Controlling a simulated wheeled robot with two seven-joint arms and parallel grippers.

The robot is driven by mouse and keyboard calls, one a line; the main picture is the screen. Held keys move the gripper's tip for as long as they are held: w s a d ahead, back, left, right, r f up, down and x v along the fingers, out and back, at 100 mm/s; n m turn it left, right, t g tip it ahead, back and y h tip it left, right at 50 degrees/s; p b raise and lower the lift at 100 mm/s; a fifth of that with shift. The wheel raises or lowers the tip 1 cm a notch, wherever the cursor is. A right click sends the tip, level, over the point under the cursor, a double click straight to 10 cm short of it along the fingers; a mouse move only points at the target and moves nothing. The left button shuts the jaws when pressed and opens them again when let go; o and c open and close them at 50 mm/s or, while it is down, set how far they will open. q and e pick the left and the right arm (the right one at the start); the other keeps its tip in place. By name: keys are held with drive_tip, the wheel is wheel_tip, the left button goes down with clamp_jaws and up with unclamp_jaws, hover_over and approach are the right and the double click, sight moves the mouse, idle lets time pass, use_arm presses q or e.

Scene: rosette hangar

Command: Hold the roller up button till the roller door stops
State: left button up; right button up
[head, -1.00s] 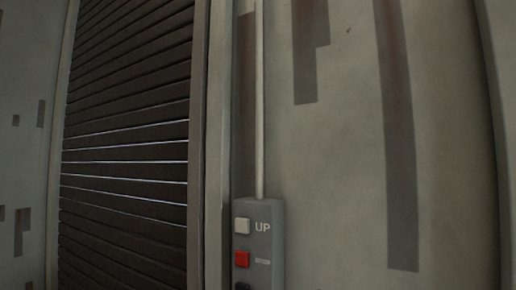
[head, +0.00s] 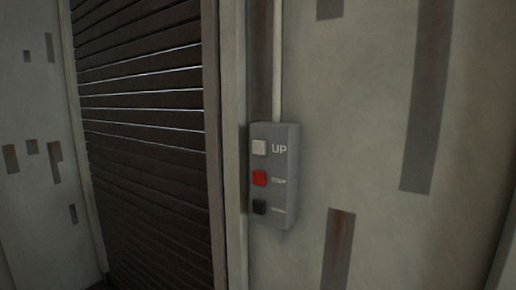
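A grey control box (head: 288,190) is fixed to the wall just right of the roller door's frame in the head view. Its top button is the white up button (head: 259,147), with "UP" printed beside it. Below it are a red button (head: 259,178) and a black button (head: 259,207); their labels are too small to read. The dark slatted roller door (head: 150,150) fills the opening on the left, with thin bright lines between some upper slats. The door's top edge is out of view. Neither gripper is in view, and nothing touches the buttons.
A pale conduit (head: 277,60) runs up the wall from the top of the box. A grey door frame post (head: 233,200) stands between door and box. The wall (head: 375,130) right of the box is flat, with dark rectangular patches and nothing standing out.

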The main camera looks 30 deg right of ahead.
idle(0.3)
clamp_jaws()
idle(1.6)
